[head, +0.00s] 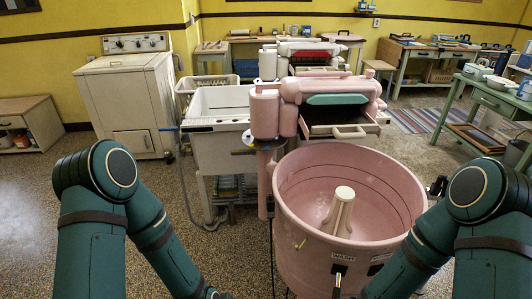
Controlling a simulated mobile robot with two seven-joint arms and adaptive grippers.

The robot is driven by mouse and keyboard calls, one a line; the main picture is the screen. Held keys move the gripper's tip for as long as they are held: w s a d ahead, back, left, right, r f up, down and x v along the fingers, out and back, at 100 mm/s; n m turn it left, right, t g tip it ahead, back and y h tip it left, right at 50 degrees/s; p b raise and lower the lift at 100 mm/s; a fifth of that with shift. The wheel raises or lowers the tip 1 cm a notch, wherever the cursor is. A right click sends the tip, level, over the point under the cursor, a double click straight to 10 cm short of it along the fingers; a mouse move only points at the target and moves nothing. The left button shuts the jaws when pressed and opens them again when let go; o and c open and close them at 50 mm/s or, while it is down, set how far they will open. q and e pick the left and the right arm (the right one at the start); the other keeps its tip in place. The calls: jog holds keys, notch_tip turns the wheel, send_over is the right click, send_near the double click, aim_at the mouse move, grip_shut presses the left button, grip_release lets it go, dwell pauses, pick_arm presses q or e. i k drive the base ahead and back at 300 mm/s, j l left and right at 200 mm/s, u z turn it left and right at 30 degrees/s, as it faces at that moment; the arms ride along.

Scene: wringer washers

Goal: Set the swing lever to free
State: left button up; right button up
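The pink wringer washer has an open round tub (300,225) with a cream agitator (340,212) inside. Its wringer head (318,92) sits on a pink post (264,180) at the tub's left rear. A pale disc with blue and yellow marks (250,141) shows around the post under the head. It is too small to read, and I cannot make out the swing lever for sure. My left and right arms come in from the lower left and lower right.
A white rinse tub (212,145) stands close left of the post, with a grey hose (183,190) beside it. A white stove-like appliance (130,100) stands behind at left. A green table (490,98) is at right. Speckled floor is clear at left.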

aim_at(238, 152)
jog(key=i+j+z, duration=0.1)
jog(key=z, duration=0.25)
jog(key=j+z, duration=0.35)
jog(key=i+j+z, duration=0.1)
jog(key=z, duration=0.3)
jog(key=j+z, duration=0.5)
jog(key=j, duration=0.4)
jog(key=j+z, duration=0.1)
jog(key=j, duration=0.4)
jog(key=k+j+z, duration=0.1)
jog(key=j, duration=0.35)
jog(key=k+j+z, duration=0.1)
jog(key=j, duration=0.4)
jog(key=k+j+z, duration=0.1)
jog(key=j, duration=0.35)
jog(key=k+j, duration=0.1)
jog(key=j, duration=0.3)
jog(key=k+j, duration=0.1)
jog(key=j, duration=0.25)
jog(key=k+j, duration=0.15)
jog(key=j, duration=0.25)
jog(key=k+j, duration=0.1)
jog(key=j, duration=0.3)
jog(key=k+j, duration=0.1)
jog(key=j, duration=0.25)
